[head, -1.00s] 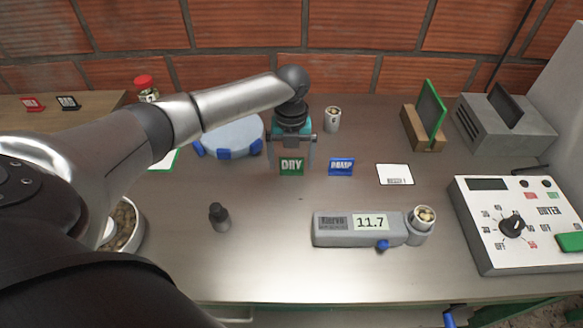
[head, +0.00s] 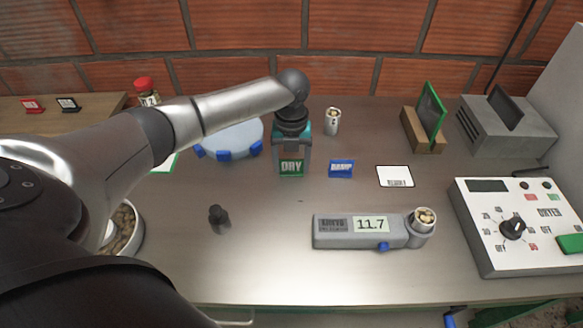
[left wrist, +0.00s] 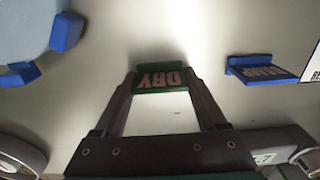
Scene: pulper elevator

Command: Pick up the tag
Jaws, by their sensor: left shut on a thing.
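The green DRY tag (head: 291,168) is on the table, left of the blue DAMP tag (head: 341,168). My left gripper (head: 292,160) comes down over the DRY tag from above and is shut on it. In the left wrist view the DRY tag (left wrist: 161,79) sits between the two fingertips (left wrist: 162,84), and the DAMP tag (left wrist: 262,70) stands apart to the right. I cannot tell whether the DRY tag touches the table. My right gripper is not in view.
A white result card (head: 394,176) lies right of the tags. A grey meter reading 11.7 (head: 358,232) lies in front, with a dark bottle (head: 219,218) to its left. A dryer box (head: 520,225) stands at right. A round blue-footed plate (head: 230,138) is behind left.

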